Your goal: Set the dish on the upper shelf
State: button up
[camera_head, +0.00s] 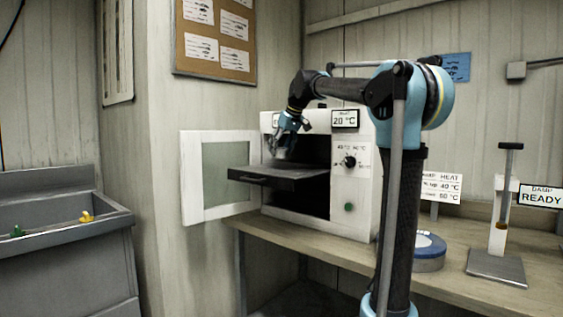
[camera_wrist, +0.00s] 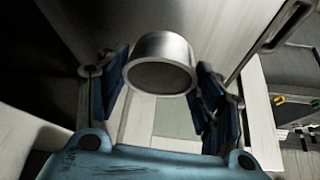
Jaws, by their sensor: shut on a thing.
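The dish is a short, round metal cup (camera_wrist: 160,62) held between the two blue fingers in the wrist view. My gripper (camera_wrist: 165,85) is shut on it. In the head view my gripper (camera_head: 282,150) points down over the pulled-out upper shelf (camera_head: 295,173), in front of the oven opening. The dish is small and hard to make out there. I cannot tell whether it touches the shelf or hangs just above it. The white oven (camera_head: 357,195) has its door (camera_head: 192,178) swung open to the left. Its display reads 20 °C.
The oven stands on a wooden bench (camera_head: 455,245). A round blue-topped device (camera_head: 429,250) and a stand with a grey base (camera_head: 497,267) are to its right. A grey sink (camera_head: 65,240) is at the left. The oven space below the shelf looks dark and empty.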

aim_at(281, 157)
jog(key=shift+f, duration=2.15)
jog(key=o, duration=1.2)
jog(key=shift+o, duration=0.2)
jog(key=v, duration=1.2)
jog(key=shift+s, duration=0.1)
